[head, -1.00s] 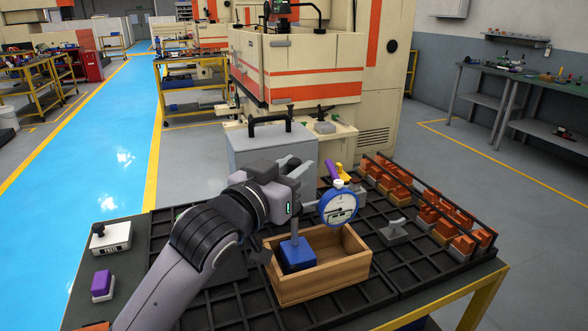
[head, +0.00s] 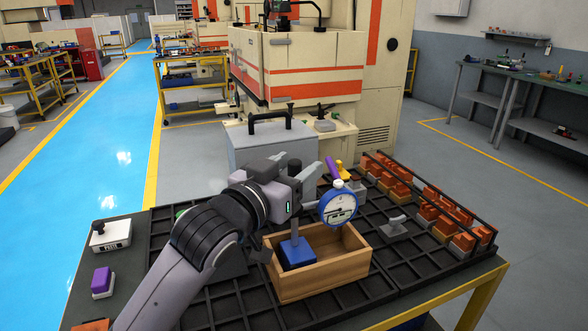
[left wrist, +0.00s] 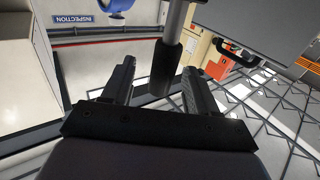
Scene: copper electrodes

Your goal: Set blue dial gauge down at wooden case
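The blue dial gauge (head: 338,207) has a round white face and a grey post on a blue block base (head: 297,252). Its base is inside the open wooden case (head: 322,281), and the post looks upright. My left gripper (head: 304,170) is at the upper part of the post. In the left wrist view, the post (left wrist: 168,66) stands between the two spread fingers of the left gripper (left wrist: 160,84), with a clear gap to the left finger. Part of the blue dial (left wrist: 117,7) shows at the top there. My right gripper is not in view.
The case stands on a black grid tray (head: 225,301). Orange-copper electrodes (head: 430,215) fill racks at the right. A grey box with a handle (head: 268,148) is behind my gripper. A white switch box (head: 111,237) and a purple-topped block (head: 103,282) are at left.

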